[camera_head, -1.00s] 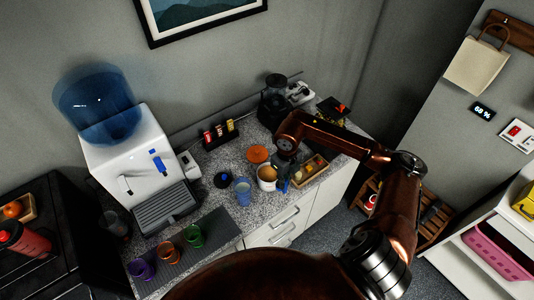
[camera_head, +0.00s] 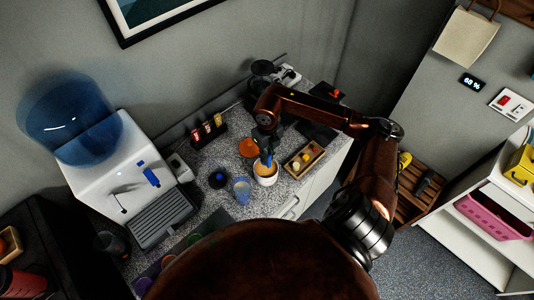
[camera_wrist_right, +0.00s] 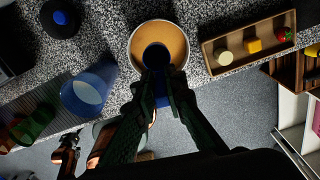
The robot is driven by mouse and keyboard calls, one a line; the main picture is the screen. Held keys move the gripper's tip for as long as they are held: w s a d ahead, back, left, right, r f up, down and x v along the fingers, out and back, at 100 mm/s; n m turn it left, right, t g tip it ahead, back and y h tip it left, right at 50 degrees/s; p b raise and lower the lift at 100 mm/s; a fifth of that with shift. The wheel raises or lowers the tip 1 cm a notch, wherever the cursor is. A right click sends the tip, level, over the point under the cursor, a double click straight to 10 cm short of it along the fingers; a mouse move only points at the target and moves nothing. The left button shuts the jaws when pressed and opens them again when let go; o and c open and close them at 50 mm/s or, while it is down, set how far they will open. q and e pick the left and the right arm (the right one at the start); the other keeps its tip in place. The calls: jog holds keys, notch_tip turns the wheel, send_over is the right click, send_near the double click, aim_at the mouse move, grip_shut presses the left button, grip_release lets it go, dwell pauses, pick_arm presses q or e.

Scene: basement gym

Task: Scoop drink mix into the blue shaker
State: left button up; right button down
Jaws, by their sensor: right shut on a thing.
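The drink mix tub (camera_head: 265,179) is a white tub of tan powder on the counter, with its orange lid (camera_head: 248,147) behind it. My right gripper (camera_head: 266,148) points down over the tub, shut on a blue scoop (camera_head: 267,160). In the right wrist view the scoop's dark blue cup (camera_wrist_right: 156,56) lies over the powder of the tub (camera_wrist_right: 133,47); I cannot tell how deep it is. The translucent blue shaker (camera_head: 241,189) stands open, left of the tub; it also shows in the wrist view (camera_wrist_right: 88,94).
A wooden tray (camera_head: 303,160) with small items sits right of the tub. A dark blue-centred lid (camera_head: 218,180) lies left of the shaker. A white water dispenser (camera_head: 118,160) stands farther left. A rack (camera_head: 208,133) of small packs stands behind.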

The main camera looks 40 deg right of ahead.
aim_at(267, 166)
notch_tip(267, 166, down, 7)
jog(key=b, duration=0.5)
jog(key=shift+f+b, duration=0.45)
jog(key=shift+f, duration=0.25)
pick_arm(q)
notch_tip(267, 166, down, 6)
jog(key=shift+w, duration=0.2)
jog(key=shift+a, duration=0.1)
pick_arm(e)
jog(key=shift+r+p, duration=2.25)
jog(key=shift+r, duration=2.3)
pick_arm(q)
jog(key=r, duration=0.4)
jog(key=shift+w+r, duration=0.2)
jog(key=shift+w, duration=0.05)
pick_arm(e)
jog(key=shift+f, duration=0.1)
